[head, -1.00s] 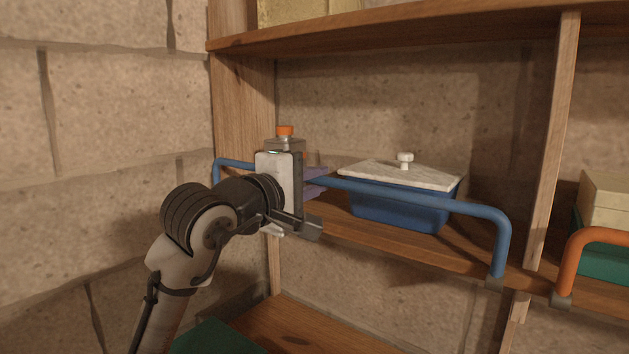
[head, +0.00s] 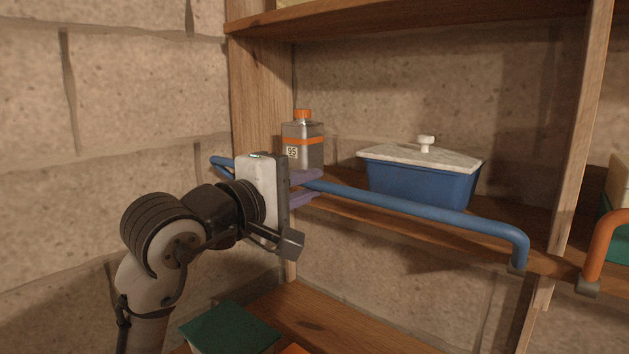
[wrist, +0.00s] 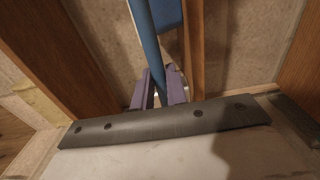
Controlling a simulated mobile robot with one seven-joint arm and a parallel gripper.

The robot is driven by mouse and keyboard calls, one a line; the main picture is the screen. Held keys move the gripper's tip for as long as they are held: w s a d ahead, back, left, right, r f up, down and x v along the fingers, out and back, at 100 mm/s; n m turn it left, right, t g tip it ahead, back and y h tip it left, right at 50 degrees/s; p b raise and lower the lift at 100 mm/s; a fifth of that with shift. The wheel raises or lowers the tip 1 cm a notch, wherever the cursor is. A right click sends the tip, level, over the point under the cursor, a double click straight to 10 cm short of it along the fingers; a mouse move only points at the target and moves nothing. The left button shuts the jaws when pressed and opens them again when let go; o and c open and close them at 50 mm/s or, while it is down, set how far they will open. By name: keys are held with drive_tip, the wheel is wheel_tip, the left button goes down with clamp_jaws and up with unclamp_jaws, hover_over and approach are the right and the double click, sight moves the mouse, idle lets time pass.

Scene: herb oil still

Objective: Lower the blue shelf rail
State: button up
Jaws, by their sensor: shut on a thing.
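The blue shelf rail (head: 425,211) runs across the front of the middle shelf. It is tilted forward from the shelf edge, with its right end bent back to a grey hinge block. My gripper (head: 314,185) is shut on the rail toward its left end, its purple fingers above and below the bar. In the wrist view the rail (wrist: 146,35) passes between the two fingers (wrist: 160,90). The gripper body hides part of the rail's left stretch.
Behind the rail, a clear bottle (head: 303,155) with an orange cap and a blue tub (head: 420,186) with a pale lid stand on the shelf. An orange rail (head: 597,250) is at right. A green-topped object (head: 230,329) lies below. A stone wall (head: 110,110) is close at left.

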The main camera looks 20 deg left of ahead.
drive_tip(key=shift+s+a+f+b, duration=0.2)
drive_tip(key=shift+s+f+b, duration=0.15)
drive_tip(key=shift+s+f, duration=0.2)
drive_tip(key=shift+s+a+f+b, duration=0.2)
drive_tip(key=shift+s+f+b, duration=0.2)
drive_tip(key=shift+f, duration=0.15)
drive_tip(key=shift+s+f+b, duration=0.25)
drive_tip(key=shift+f+b, duration=0.45)
drive_tip(key=shift+f, duration=0.5)
drive_tip(key=o, duration=1)
drive_tip(key=shift+w, duration=0.1)
drive_tip(key=shift+c, duration=0.2)
drive_tip(key=s+a+r+p, duration=0.3)
drive_tip(key=s+p, duration=0.1)
drive_tip(key=s, duration=0.4)
drive_tip(key=shift+s+a, duration=0.2)
